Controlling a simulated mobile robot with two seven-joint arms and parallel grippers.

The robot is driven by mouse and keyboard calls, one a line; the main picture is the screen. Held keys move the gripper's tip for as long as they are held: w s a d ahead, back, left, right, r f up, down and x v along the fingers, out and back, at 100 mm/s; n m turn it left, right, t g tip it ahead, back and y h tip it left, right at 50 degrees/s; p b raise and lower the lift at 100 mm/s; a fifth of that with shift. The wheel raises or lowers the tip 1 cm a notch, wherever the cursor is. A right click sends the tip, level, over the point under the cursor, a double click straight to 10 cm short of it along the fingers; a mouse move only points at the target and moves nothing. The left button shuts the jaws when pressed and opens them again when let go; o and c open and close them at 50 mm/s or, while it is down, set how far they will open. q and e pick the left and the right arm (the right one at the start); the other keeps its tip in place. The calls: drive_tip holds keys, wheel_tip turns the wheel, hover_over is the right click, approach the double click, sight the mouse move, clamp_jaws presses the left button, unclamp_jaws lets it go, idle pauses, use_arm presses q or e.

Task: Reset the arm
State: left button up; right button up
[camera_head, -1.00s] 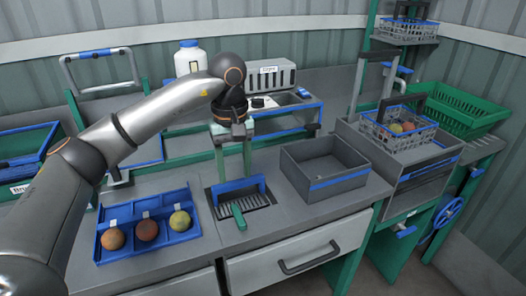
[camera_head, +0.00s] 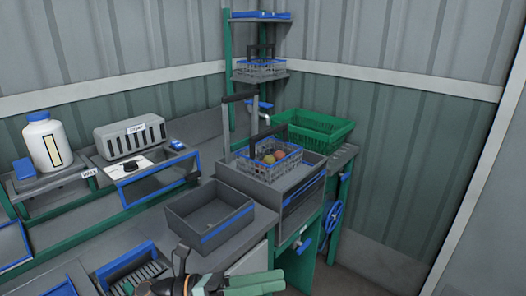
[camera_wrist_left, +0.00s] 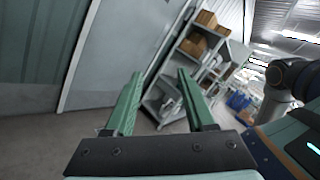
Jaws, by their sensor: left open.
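My left gripper (camera_head: 282,280) is low at the bottom edge of the head view, its green fingers pointing right, in front of the bench. In the left wrist view, its two green fingers (camera_wrist_left: 160,74) stand apart with nothing between them. Beyond them are a grey door panel, floor and shelving. My right gripper is in neither current view.
The grey bin (camera_head: 210,221) on the bench looks empty. A handwheel (camera_head: 333,217) sits below. Shelves with boxes (camera_wrist_left: 194,48) show in the wrist view.

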use_arm(q)
drive_tip(key=w+a+f+n+t+y+p, duration=0.1)
drive_tip(key=a+f+n+t+y, duration=0.5)
drive_tip(key=n, duration=0.9)
drive_tip(key=w+a+f+n+t+y+p, duration=0.15)
drive_tip(key=a+f+n+t+y, duration=0.5)
drive_tip(key=n, duration=0.85)
drive_tip(key=s+a+f+n+g+y, duration=0.2)
drive_tip(key=s+f+n, duration=0.5)
drive_tip(key=s+f, duration=0.1)
drive_tip(key=s+a+f+n+g+y+p, duration=0.1)
drive_tip(key=s+a+f+n+g+y, duration=0.2)
drive_tip(key=s+f+n, duration=0.3)
wheel_tip(320, 180, down, 2)
drive_tip(key=shift+s+f+n, duration=0.15)
drive_tip(key=shift+s+n, duration=0.25)
drive_tip(key=shift+s, duration=0.6)
